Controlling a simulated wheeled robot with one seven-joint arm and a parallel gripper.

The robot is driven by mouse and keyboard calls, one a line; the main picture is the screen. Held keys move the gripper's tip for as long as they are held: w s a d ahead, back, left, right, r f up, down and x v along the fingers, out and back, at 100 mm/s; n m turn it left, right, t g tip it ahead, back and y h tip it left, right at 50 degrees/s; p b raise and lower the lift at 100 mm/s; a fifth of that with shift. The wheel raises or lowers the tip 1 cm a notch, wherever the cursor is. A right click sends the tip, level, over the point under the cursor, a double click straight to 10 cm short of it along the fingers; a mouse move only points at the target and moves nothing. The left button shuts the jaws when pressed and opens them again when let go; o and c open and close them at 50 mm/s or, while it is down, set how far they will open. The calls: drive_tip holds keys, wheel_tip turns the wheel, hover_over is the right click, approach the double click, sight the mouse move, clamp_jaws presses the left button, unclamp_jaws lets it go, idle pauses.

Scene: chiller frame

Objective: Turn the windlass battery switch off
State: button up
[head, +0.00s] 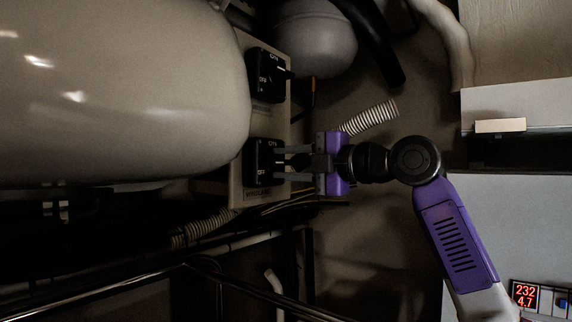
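The windlass battery switch (256,163) is the lower of two black switches on a pale panel. ON is printed at its top and OFF at its lower left. The label below it reads as WINDLASS, though dim. My gripper (283,163) reaches in from the right, directly in front of this switch. Its two grey fingers are apart, one above the other, with the dark knob area between them. I see a gap between the fingers and no clear grip. The knob's exact angle is hidden by the fingers and shadow.
A second black switch (265,75) sits above on the same panel (283,116). A large pale tank (120,95) fills the left, close to the panel. A ribbed hose (369,117) runs behind my gripper. Metal rails (110,288) cross the lower left. A red display (525,295) stands lower right.

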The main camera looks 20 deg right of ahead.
drive_tip(key=b+v, duration=0.1)
drive_tip(key=v, duration=0.6)
drive_tip(key=shift+s+d, duration=0.25)
